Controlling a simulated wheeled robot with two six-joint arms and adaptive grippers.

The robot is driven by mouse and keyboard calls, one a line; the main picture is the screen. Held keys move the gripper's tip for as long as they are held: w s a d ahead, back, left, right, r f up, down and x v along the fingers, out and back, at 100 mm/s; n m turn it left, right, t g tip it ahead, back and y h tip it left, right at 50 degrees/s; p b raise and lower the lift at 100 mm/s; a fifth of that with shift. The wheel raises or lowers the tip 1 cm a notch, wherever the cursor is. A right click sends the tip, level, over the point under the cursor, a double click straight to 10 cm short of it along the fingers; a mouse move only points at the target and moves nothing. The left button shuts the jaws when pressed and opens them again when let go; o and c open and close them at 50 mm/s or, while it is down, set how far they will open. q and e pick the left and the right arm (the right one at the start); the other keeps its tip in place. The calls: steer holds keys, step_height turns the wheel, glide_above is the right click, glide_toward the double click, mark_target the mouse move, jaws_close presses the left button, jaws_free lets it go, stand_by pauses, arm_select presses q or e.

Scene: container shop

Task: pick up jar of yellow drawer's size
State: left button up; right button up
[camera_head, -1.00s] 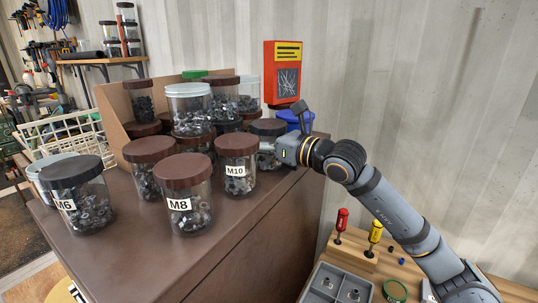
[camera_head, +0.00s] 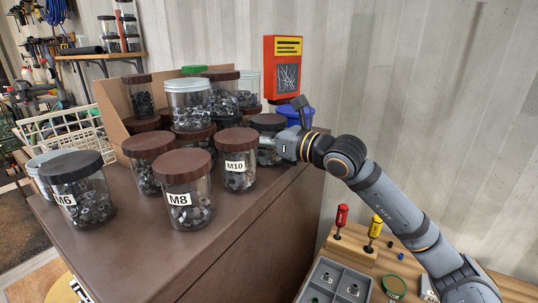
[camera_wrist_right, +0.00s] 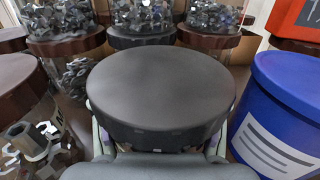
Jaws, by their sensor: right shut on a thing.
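A clear jar with a near-black lid (camera_head: 268,121) stands at the right edge of the brown cabinet top, behind the M10 jar. My right gripper (camera_head: 284,147) is at its right side. In the right wrist view the same dark lid (camera_wrist_right: 160,85) fills the middle, with the fingers of my right gripper (camera_wrist_right: 160,138) on both sides, shut on the jar. No label shows on this jar. Other jars are M6 (camera_head: 85,205) with a black lid, and M8 (camera_head: 184,205) and M10 (camera_head: 237,174) with brown lids. No yellow drawer can be made out. My left gripper is not in view.
More jars, some stacked, crowd behind, including a pale-lidded one (camera_head: 188,105). A blue tub (camera_wrist_right: 285,110) stands close to the right of the held jar. A red wall box (camera_head: 284,68) hangs behind. Screwdrivers (camera_head: 341,220) and a grey tray (camera_head: 333,286) are at lower right.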

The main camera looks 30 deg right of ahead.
mark_target(268, 119)
steer(key=shift+r, duration=0.2)
steer(key=shift+c, duration=0.3)
steer(key=shift+r, duration=0.55)
steer(key=s+r+b, duration=0.1)
steer(key=r, duration=0.1)
steer(key=s+r, duration=0.2)
steer(key=s+d+r+b, duration=0.1)
steer(key=r, duration=0.2)
steer(key=shift+s+d+b, duration=0.1)
steer(key=shift+s+b, duration=0.05)
steer(key=shift+b, duration=0.2)
steer(key=s+d+r+b, duration=0.2)
steer(key=s+r+b, duration=0.2)
steer(key=s, duration=0.5)
steer(key=shift+s+r, duration=0.2)
steer(key=shift+r, duration=0.1)
